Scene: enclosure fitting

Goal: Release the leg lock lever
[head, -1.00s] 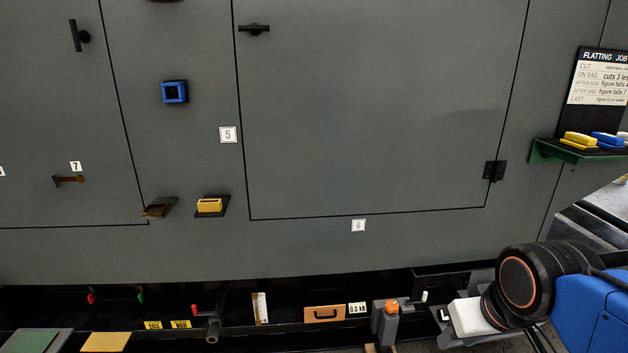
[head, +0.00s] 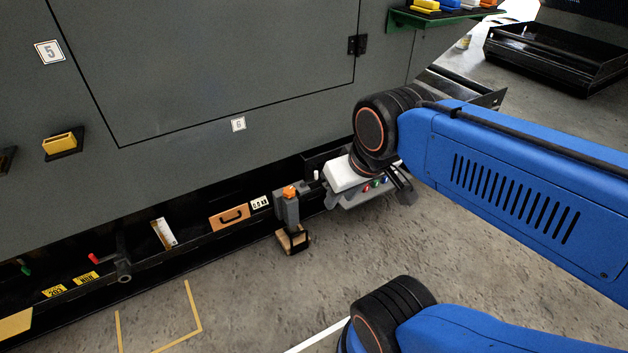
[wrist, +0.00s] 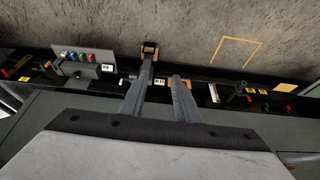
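A grey leg post (head: 288,212) with an orange lever (head: 290,192) on its top stands at the cabinet's lower edge in the head view. I take this orange lever to be the leg lock lever. The post's foot is by a wooden block (head: 293,241) on the floor, which also shows in the wrist view (wrist: 150,47). My gripper (wrist: 164,68) has two grey fingers apart with nothing between them. The left finger overlaps the post in the wrist view and hides the lever. In the head view the pale gripper body is right of the post; its fingers are not clear.
A panel with coloured buttons (wrist: 85,56) sits close to the post. An orange-brown drawer front (head: 230,215) with a black handle and a small counter (head: 259,202) are on its other side. A red-tipped lever (head: 94,259) is further left. The floor in front is open.

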